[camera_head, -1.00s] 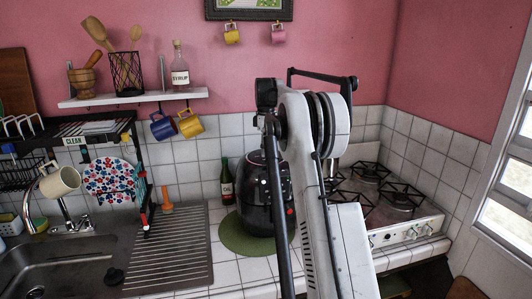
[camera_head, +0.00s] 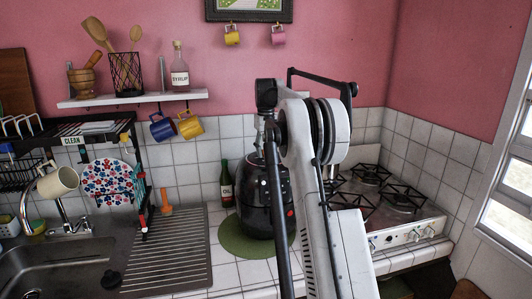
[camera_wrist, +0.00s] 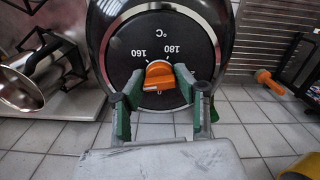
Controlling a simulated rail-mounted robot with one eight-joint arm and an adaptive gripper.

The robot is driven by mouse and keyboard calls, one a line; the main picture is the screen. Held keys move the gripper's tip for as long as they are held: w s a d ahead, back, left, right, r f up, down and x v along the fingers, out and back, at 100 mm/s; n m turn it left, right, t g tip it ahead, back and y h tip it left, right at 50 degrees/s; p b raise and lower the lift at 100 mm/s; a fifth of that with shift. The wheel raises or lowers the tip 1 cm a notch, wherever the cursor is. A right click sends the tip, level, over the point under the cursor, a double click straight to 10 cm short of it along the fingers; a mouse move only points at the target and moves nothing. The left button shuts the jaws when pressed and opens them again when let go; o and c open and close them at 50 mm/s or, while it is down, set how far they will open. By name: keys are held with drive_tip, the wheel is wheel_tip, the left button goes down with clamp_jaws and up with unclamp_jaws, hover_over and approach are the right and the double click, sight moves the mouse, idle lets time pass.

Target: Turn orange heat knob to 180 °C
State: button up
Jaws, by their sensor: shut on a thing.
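The orange heat knob (camera_wrist: 158,75) sits on the dark round dial of the black air fryer (camera_wrist: 113,50) in the wrist view, which shows the dial upside down. The printed marks 160, 180 and °C are readable beside the knob; its exact setting is hard to tell. My gripper (camera_wrist: 159,78) has its green-padded fingers on both sides of the knob, shut on it. In the head view, the air fryer (camera_head: 258,200) stands on a green round mat (camera_head: 234,238), partly behind my arm. The knob and gripper are hidden there.
A dark oil bottle (camera_head: 227,184) stands beside the air fryer. A gas stove (camera_head: 405,235) is to the right. The sink (camera_head: 50,270) and ribbed drainboard (camera_head: 185,255) are to the left. A metal pot (camera_wrist: 35,75) shows in the wrist view.

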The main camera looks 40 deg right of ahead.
drive_tip(key=m, duration=1.2)
drive_tip(key=shift+m+b, duration=0.3)
drive_tip(key=shift+b, duration=0.05)
drive_tip(key=m, duration=0.6)
drive_tip(key=shift+m, duration=0.3)
drive_tip(key=m, duration=0.4)
drive_tip(key=shift+m, duration=0.7)
drive_tip(key=o, duration=1.1)
drive_tip(key=shift+r, duration=0.15)
